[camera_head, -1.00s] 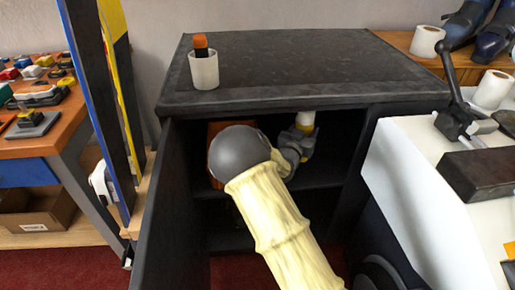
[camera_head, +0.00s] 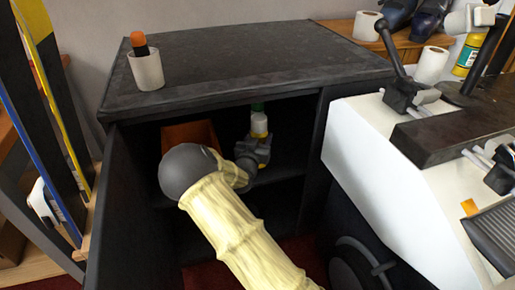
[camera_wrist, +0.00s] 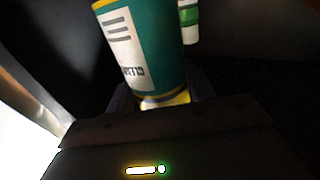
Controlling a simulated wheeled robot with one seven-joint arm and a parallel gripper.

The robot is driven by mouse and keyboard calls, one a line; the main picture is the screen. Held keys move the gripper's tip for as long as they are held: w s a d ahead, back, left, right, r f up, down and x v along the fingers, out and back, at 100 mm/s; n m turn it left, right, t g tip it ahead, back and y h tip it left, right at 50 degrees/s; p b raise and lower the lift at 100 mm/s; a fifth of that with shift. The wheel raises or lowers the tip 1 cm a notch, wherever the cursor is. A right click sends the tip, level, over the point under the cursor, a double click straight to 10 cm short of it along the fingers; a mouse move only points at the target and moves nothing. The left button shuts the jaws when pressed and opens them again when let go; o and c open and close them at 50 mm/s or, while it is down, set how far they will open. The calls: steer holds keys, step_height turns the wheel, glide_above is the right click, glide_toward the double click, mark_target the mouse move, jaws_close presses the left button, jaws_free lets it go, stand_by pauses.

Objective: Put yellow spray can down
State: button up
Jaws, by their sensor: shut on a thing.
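My gripper (camera_head: 262,150) reaches into the open black cabinet (camera_head: 200,108), at the level of its upper shelf. In the wrist view my gripper (camera_wrist: 158,108) is shut on the yellow spray can (camera_wrist: 150,50). There the can shows a teal wrap, a white label and a yellow band at its lower end, and its upper part is cut off. In the head view a white item with a green top and some yellow (camera_head: 259,122) shows just above my gripper. I cannot tell whether it is the held can. Contact between can and shelf is hidden.
A white-and-green container (camera_wrist: 189,22) stands behind the can. An orange box (camera_head: 190,135) is inside the cabinet on the left. The open door (camera_head: 118,200) borders the left side; a white machine (camera_head: 375,150) stands at right. A white cup (camera_head: 146,72) is on the cabinet top.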

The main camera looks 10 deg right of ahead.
steer(key=shift+r, duration=0.15)
steer(key=shift+f+b, duration=0.75)
steer(key=shift+f, duration=1.3)
steer(key=o, duration=1.2)
steer(key=shift+r, duration=0.2)
steer(key=p+v, duration=0.3)
steer(key=v, duration=0.9)
steer(key=shift+f, duration=0.1)
